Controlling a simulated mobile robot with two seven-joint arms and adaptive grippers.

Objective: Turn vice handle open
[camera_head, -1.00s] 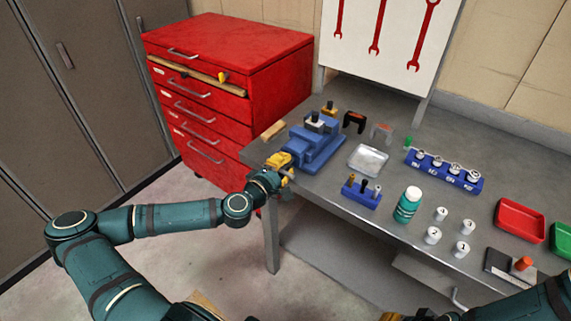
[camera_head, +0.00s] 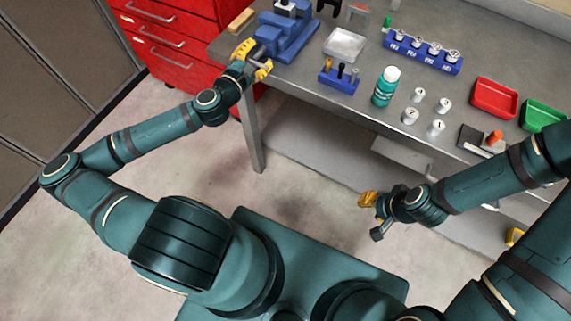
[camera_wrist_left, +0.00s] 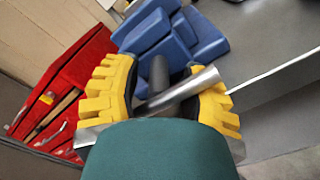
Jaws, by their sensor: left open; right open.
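The blue vice (camera_head: 285,38) stands at the left end of the workbench. In the left wrist view its blue body (camera_wrist_left: 168,35) is at the top, with a dark screw end (camera_wrist_left: 158,72) and a grey metal handle bar (camera_wrist_left: 182,90) lying slantwise below it. My left gripper (camera_head: 254,58) is at the front of the vice. In the left wrist view its yellow fingers (camera_wrist_left: 160,88) are open, one on each side of the screw end and bar; contact cannot be told. The handle is mostly hidden in the head view. My right gripper (camera_head: 373,215) is open and empty, low in front of the bench.
A red drawer cabinet (camera_head: 185,35) stands left of the bench. On the bench (camera_head: 310,85) are a clear tray (camera_head: 345,44), a blue tool holder (camera_head: 338,82), a green bottle (camera_head: 386,86), several small white cylinders and a red bin (camera_head: 494,97).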

